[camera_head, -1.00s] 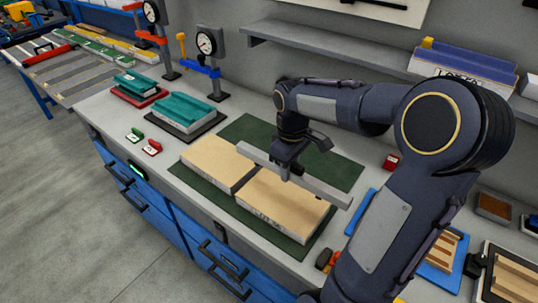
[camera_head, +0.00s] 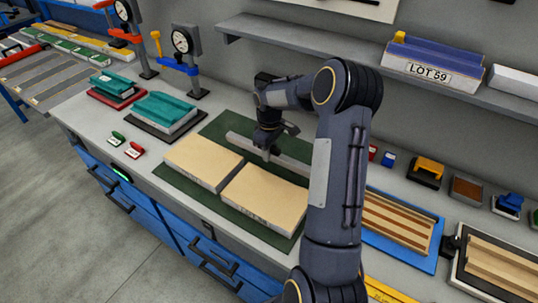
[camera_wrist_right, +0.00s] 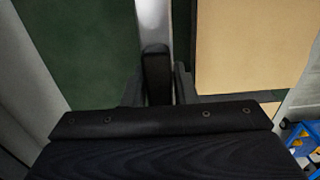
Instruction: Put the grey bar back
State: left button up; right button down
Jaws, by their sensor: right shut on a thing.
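The grey bar (camera_head: 290,164) is a long straight bar just behind two tan panels, over the back part of the green mat (camera_head: 219,126). I cannot tell whether it rests on the mat or hangs slightly above it. My right gripper (camera_head: 266,150) is shut on the bar near its middle, from above. In the right wrist view the bar (camera_wrist_right: 153,18) runs up from between the fingers (camera_wrist_right: 158,80). The left tan panel (camera_head: 203,159) and right tan panel (camera_head: 262,196) lie side by side on the mat. My right arm hides the bar's right end. My left gripper is out of view.
Two dial gauges on stands (camera_head: 187,45) and teal blocks (camera_head: 164,108) are at the left. A shelf (camera_head: 330,50) with a LOT 59 box (camera_head: 432,65) runs along the wall. A blue tray (camera_head: 432,262) with wooden strips and several small blocks are at the right.

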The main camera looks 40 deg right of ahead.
jog(key=shift+w+d+f, duration=0.25)
jog(key=shift+w+f, duration=0.15)
jog(key=shift+f, duration=0.1)
notch_tip(320, 180, down, 3)
jog(key=shift+r+p, duration=0.1)
jog(key=shift+p, duration=0.25)
jog(key=shift+f, duration=0.2)
jog(key=c, duration=1.2)
grip_release()
jog(key=shift+s, duration=0.1)
jog(key=shift+o, duration=0.2)
